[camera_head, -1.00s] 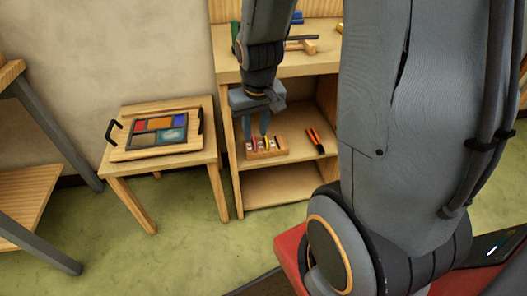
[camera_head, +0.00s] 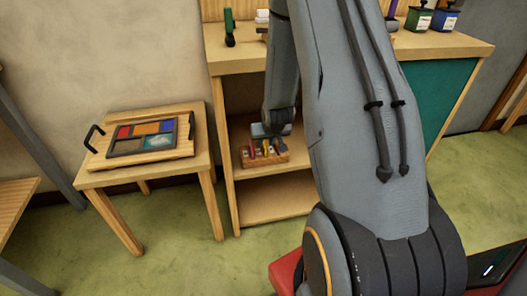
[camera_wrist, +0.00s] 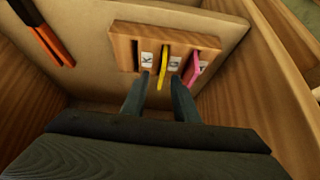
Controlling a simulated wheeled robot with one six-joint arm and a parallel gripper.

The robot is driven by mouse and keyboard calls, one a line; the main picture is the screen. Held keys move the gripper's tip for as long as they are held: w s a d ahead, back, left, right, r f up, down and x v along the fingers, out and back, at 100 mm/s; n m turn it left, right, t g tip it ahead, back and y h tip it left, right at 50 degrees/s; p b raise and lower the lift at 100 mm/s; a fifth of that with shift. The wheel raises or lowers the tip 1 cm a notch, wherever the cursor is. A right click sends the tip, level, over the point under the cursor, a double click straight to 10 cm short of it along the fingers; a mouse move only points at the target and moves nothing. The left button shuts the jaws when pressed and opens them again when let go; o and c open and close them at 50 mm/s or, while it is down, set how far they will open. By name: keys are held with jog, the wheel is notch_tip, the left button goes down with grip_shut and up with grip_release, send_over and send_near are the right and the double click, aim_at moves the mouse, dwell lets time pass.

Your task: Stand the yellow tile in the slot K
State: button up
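The wooden slotted rack (camera_wrist: 123,42) stands on the middle shelf; it also shows in the head view (camera_head: 268,159). In the wrist view the yellow tile (camera_wrist: 164,75) stands upright in the rack's middle slot, with a pink tile (camera_wrist: 192,69) in the slot to its right. The left slot looks dark and empty. A label that looks like K (camera_wrist: 147,60) lies between the left slot and the yellow tile. My gripper (camera_wrist: 160,77) is open, its fingertips on either side of the yellow tile with gaps showing. In the head view my arm partly hides the gripper.
Orange-handled pliers (camera_wrist: 50,35) lie on the shelf left of the rack in the wrist view. Wooden shelf walls enclose the space closely. A low table (camera_head: 87,178) with a framed colour panel (camera_head: 142,139) stands left of the shelf unit.

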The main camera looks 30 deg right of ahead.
jog(key=x, duration=0.4)
jog(key=shift+w+b, duration=0.3)
grip_shut()
jog(key=shift+r, duration=0.1)
jog(key=shift+r, duration=0.65)
notch_tip(320, 180, up, 3)
jog(key=shift+f+p, duration=0.25)
jog(key=shift+p, duration=0.1)
jog(key=s+a, duration=0.2)
jog(key=s, duration=0.6)
jog(key=s+a, duration=0.3)
jog(key=s, duration=0.6)
jog(key=shift+s+f+p, duration=0.15)
jog(key=shift+f+p, duration=0.1)
jog(key=shift+p, duration=0.15)
